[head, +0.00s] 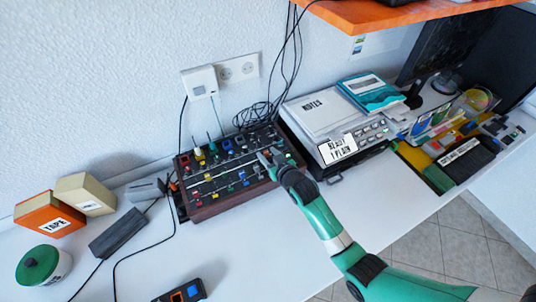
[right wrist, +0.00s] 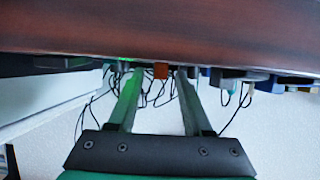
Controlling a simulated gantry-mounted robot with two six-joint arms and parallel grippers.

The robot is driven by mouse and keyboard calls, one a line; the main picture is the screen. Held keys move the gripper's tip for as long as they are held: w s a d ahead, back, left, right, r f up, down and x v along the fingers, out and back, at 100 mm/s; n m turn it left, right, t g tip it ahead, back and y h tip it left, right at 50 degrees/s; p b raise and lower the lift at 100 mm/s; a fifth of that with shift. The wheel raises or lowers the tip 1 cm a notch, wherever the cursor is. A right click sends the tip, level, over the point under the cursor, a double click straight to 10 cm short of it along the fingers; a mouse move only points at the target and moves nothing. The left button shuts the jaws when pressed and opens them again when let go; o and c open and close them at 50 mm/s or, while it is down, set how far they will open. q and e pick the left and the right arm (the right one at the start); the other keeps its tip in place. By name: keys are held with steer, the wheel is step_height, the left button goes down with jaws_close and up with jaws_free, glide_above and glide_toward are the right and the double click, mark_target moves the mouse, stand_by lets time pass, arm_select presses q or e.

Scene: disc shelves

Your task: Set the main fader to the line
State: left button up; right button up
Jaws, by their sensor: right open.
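The mixer (head: 232,193) is a dark wood-sided console on the white desk, with several coloured knobs and fader caps on its top. My right gripper (head: 266,157) reaches over the right part of its panel. In the right wrist view the two fingers of my right gripper (right wrist: 158,72) are apart, and a small orange-red cap (right wrist: 160,71) shows between their tips; I cannot tell whether they touch it. The mixer's wooden side (right wrist: 160,30) fills the top of that view. I cannot make out the main fader or its line for certain; the gripper hides part of the panel. My left gripper is not in view.
A grey machine (head: 335,130) with papers stands close on the mixer's right. Black cables (head: 262,112) lie behind the mixer. On the left are an orange tape box (head: 50,214), a beige box (head: 86,194) and a green-lidded tin (head: 42,266). The desk front is mostly clear.

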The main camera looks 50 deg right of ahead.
steer(key=shift+s+r, duration=0.1)
steer(key=p+v, duration=0.5)
steer(key=v, duration=0.6)
steer(key=shift+s, duration=0.2)
steer(key=shift+a, duration=0.15)
